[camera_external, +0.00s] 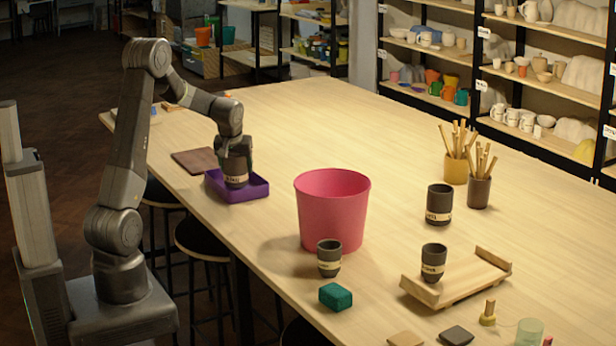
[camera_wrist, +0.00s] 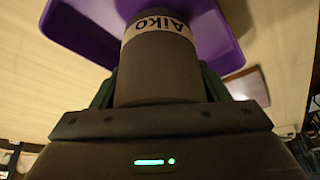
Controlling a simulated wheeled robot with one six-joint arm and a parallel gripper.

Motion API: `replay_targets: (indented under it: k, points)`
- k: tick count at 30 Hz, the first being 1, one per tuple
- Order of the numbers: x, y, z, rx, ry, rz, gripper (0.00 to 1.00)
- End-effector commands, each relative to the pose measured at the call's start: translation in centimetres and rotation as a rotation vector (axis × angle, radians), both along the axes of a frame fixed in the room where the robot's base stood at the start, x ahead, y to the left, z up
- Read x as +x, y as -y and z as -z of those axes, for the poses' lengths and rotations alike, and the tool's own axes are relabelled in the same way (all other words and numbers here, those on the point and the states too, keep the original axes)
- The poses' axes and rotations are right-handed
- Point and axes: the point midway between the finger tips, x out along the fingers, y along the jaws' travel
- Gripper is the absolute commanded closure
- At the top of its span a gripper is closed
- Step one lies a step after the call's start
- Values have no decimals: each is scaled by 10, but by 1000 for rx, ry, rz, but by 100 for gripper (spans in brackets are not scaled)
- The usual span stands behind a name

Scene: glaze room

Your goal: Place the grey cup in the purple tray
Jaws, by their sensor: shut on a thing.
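My gripper (camera_external: 236,158) is shut on a dark grey cup (camera_external: 236,179) with a pale name band. The cup is upright within the outline of the purple tray (camera_external: 247,193), at the table's left side. I cannot tell whether its base touches the tray floor. In the wrist view the cup (camera_wrist: 158,75) sits between my fingers, its band reading "Aiko", with the purple tray (camera_wrist: 82,22) beyond it. Similar dark banded cups stand elsewhere: one (camera_external: 329,260) before the pink bucket, one (camera_external: 439,206) to its right, and one (camera_external: 433,264) on the wooden tray.
The pink bucket (camera_external: 332,210) stands right of the purple tray. A brown board (camera_external: 196,161) lies behind the tray. The wooden tray (camera_external: 468,287), green block (camera_external: 335,296) and brush pots (camera_external: 455,168) are farther right. The table's far middle is clear.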

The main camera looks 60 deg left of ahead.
Motion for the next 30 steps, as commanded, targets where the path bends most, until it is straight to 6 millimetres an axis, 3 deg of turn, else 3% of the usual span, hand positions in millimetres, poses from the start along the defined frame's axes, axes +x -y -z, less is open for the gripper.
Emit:
replay_targets:
  k: [3, 13, 14, 17, 30]
  points:
    - [0, 0, 12, -1, 1, 0, 61]
    - [0, 0, 16, 0, 1, 0, 61]
    - [0, 0, 16, -1, 1, 0, 30]
    - [0, 0, 15, -1, 1, 0, 10]
    - [-1, 2, 7, 1, 2, 0, 10]
